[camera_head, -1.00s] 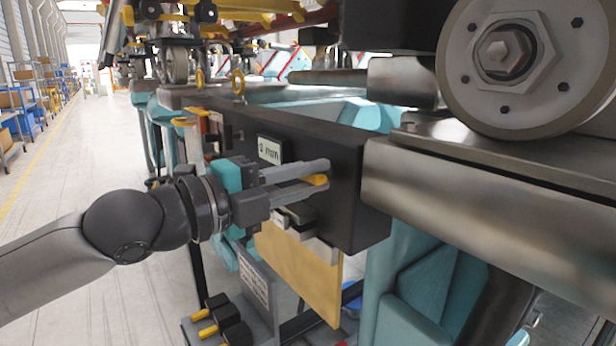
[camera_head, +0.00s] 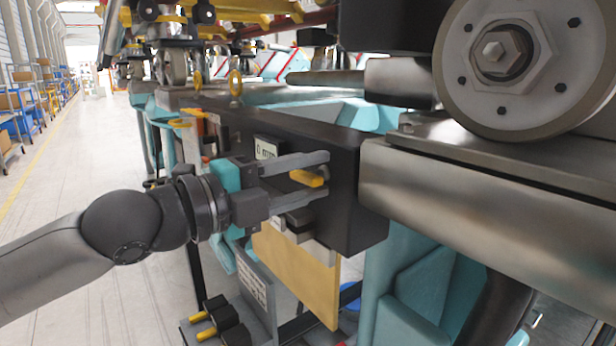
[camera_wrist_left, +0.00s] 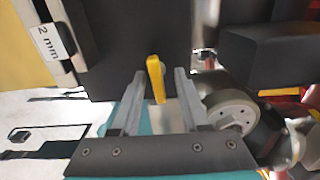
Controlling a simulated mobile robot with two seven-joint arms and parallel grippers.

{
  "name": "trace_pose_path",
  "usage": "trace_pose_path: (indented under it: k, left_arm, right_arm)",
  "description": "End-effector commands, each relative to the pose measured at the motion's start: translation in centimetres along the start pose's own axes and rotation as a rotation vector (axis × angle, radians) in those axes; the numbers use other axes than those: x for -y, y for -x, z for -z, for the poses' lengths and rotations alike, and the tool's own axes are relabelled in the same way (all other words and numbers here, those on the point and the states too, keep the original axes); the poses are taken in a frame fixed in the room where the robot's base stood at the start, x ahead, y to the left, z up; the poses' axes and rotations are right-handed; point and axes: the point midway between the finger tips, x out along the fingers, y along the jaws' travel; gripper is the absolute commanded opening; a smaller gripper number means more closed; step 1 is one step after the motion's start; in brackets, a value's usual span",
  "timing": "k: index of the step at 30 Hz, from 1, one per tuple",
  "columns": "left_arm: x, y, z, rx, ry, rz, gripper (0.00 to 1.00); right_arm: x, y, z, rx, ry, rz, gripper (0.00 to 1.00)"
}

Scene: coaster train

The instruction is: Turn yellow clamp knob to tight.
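The yellow clamp knob (camera_head: 308,178) is a small lever on the side of a dark block (camera_head: 355,200). My left gripper (camera_head: 322,174) is open, with one finger above the knob and one below. In the left wrist view the knob (camera_wrist_left: 156,79) stands nearly upright between the two fingertips (camera_wrist_left: 161,84), with a gap on each side. A label on the block (camera_head: 266,149) is partly covered by the upper finger. The label in the left wrist view (camera_wrist_left: 50,42) reads "2 mm". I see no mark for tight. My right gripper is not in view.
A large grey wheel (camera_head: 548,95) and a thick metal beam (camera_head: 480,205) stand to the right. A yellow plate (camera_head: 295,270) hangs below the block. Black parts with yellow ends (camera_head: 205,325) are lower down. Open floor (camera_head: 80,190) lies at left.

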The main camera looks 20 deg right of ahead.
Motion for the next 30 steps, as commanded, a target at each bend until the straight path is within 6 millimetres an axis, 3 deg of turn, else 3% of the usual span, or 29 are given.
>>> trace_pose_path:
  k: [13, 30]
  left_arm:
    - [-0.2, 0.7, -0.1, 0.003, 0.0, -0.005, 0.45]
    - [0.1, 8.0, 0.0, 0.0, -0.002, -0.006, 0.45]
  right_arm:
    - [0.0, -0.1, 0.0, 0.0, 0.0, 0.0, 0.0]
    - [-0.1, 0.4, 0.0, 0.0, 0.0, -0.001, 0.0]
